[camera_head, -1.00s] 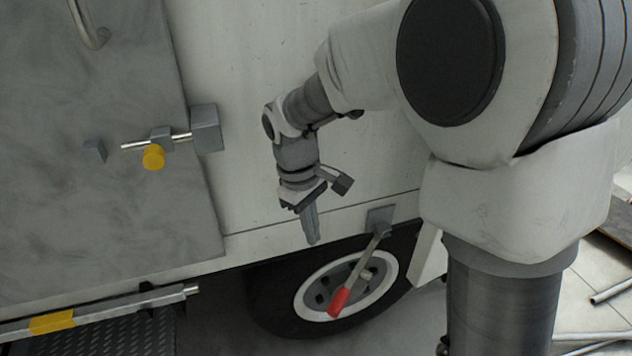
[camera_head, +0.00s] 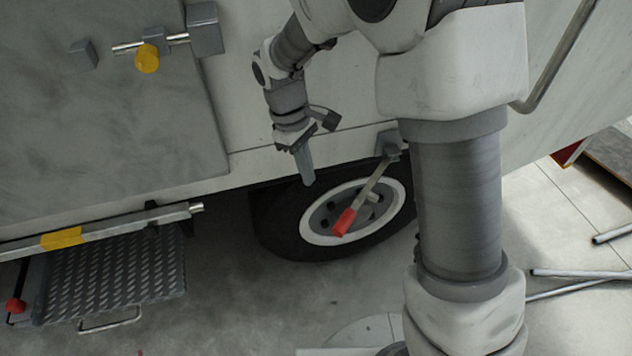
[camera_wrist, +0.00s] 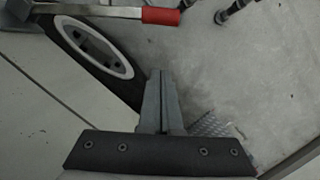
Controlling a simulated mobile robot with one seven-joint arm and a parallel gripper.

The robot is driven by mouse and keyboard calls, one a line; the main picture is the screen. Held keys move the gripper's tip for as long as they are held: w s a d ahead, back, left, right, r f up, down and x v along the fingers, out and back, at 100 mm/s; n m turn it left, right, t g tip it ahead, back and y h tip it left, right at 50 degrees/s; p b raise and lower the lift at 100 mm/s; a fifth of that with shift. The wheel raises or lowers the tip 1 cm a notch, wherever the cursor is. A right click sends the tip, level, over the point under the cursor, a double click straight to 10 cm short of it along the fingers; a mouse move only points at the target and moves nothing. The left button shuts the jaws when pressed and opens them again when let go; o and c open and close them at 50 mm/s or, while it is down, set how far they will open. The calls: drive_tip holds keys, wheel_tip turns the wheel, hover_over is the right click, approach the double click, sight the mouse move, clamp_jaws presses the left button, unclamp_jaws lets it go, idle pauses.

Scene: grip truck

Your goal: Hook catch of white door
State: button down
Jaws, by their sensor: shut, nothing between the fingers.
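My gripper (camera_head: 307,180) points downward in front of the truck's white side panel (camera_head: 245,110), just above the wheel; its fingers are together and empty, as the wrist view (camera_wrist: 162,105) also shows. A lever with a red grip (camera_head: 344,222) hangs from a grey bracket (camera_head: 390,146) to the right of my gripper, apart from it. The red grip also shows at the top of the wrist view (camera_wrist: 160,16). A sliding bolt with a yellow knob (camera_head: 147,58) is on the grey door panel (camera_head: 120,125) at upper left. I cannot tell which part is the white door's catch.
The wheel (camera_head: 285,228) is below my gripper. A rail with a yellow band (camera_head: 62,238) and a tread-plate step (camera_head: 125,278) are at lower left. Loose metal bars (camera_head: 580,273) lie on the floor at right. The floor between step and wheel is clear.

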drive_tip(key=s+d+f+b, duration=0.2)
drive_tip(key=d+f, duration=0.3)
drive_tip(key=f, duration=0.3)
drive_tip(key=shift+s+f+b, duration=0.3)
drive_tip(key=shift+s+f, duration=0.1)
drive_tip(key=shift+s, duration=0.25)
drive_tip(key=shift+s, duration=0.1)
